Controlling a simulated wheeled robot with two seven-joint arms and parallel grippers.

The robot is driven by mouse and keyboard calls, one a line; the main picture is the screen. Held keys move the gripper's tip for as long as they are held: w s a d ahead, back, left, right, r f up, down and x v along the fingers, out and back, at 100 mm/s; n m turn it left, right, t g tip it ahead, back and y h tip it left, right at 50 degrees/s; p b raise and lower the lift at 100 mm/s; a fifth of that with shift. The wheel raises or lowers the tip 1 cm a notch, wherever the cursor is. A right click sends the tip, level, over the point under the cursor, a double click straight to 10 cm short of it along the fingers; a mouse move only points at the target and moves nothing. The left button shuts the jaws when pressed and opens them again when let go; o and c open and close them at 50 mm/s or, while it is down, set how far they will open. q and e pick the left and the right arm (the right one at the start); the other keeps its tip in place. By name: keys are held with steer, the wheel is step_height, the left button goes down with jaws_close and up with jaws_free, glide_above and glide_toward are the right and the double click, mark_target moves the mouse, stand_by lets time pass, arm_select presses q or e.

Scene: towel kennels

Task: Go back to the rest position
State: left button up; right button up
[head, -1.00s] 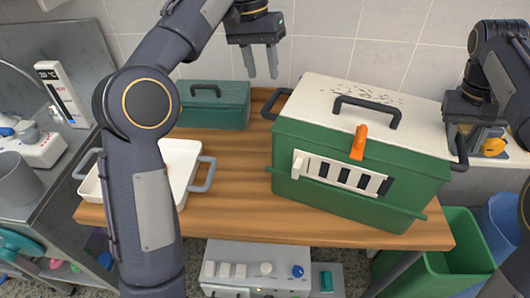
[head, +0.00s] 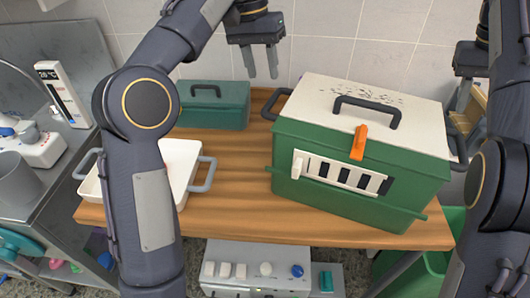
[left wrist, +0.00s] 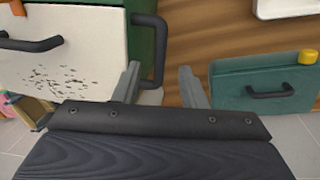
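My left gripper (head: 262,62) is raised above the back of the wooden table, between the small teal box and the large green kennel. Its two fingers are apart with nothing between them, as the left wrist view (left wrist: 160,88) also shows. My right gripper (head: 466,97) is raised at the far right, beside the right end of the kennel. Its fingers point down and seem apart, partly lost against the things behind. The green kennel (head: 325,209) with a white lid (head: 330,92), black handles and an orange latch (head: 358,143) stands shut on the table.
A white tray (head: 181,152) with grey handles stands on the table's left, partly behind my left arm. The teal box (head: 214,104) is at the back. A green bin (head: 420,268) stands below right. A control box (head: 258,268) sits under the table's front edge. Bare wood (head: 235,190) lies between tray and kennel.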

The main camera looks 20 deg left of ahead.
stand_by(0.3)
